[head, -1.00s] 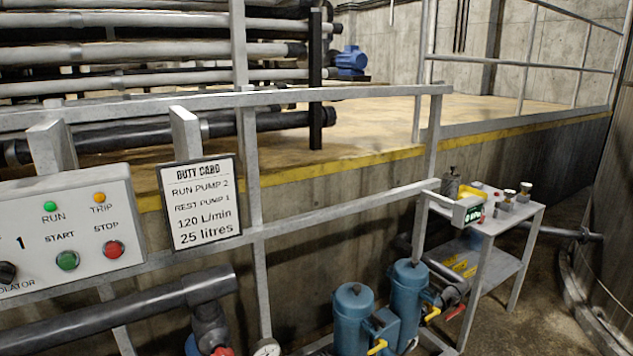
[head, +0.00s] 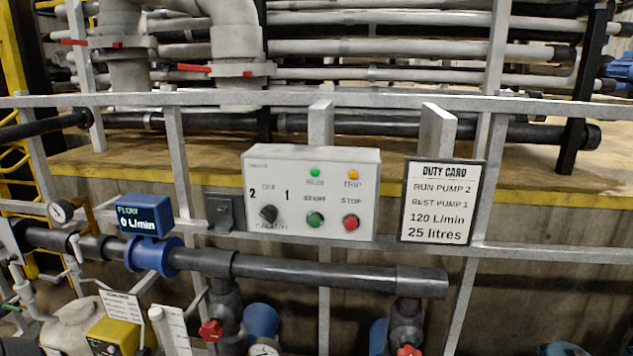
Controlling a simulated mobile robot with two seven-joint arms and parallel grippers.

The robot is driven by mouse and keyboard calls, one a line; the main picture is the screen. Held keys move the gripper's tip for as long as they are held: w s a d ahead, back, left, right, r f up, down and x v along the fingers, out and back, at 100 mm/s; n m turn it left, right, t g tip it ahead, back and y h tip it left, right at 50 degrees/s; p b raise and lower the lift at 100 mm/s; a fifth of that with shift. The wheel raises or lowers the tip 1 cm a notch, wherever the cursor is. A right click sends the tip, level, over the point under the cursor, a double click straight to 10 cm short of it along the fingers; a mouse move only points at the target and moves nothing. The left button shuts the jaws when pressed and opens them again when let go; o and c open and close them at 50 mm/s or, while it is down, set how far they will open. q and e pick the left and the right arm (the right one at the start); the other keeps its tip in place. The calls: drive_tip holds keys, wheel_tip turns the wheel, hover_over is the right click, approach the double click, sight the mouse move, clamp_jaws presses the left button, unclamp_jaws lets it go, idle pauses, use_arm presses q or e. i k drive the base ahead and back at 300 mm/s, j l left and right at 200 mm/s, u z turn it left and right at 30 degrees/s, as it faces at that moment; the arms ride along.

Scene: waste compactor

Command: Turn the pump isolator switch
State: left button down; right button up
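The pump control box (head: 333,160) is a pale grey panel fixed to the railing, near the middle of the head view. Its black isolator knob (head: 268,213) sits at the lower left of the panel, with the marks 2, OFF and 1 around it. The knob's exact pointing is too small to tell. The panel also has a green START button (head: 315,220), a red STOP button (head: 350,222), a green RUN lamp (head: 315,172) and an amber TRIP lamp (head: 352,173). Neither of my grippers is in view.
A duty card (head: 442,203) right of the box reads run pump 2, rest pump 1, 120 L/min, 25 litres. A blue flow meter (head: 144,217) reads 0 L/min on the dark pipe (head: 330,276) running below the box. Red-handled valves (head: 211,330) stand lower down.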

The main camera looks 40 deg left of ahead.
sight(269, 212)
drive_tip(key=u, duration=1.25)
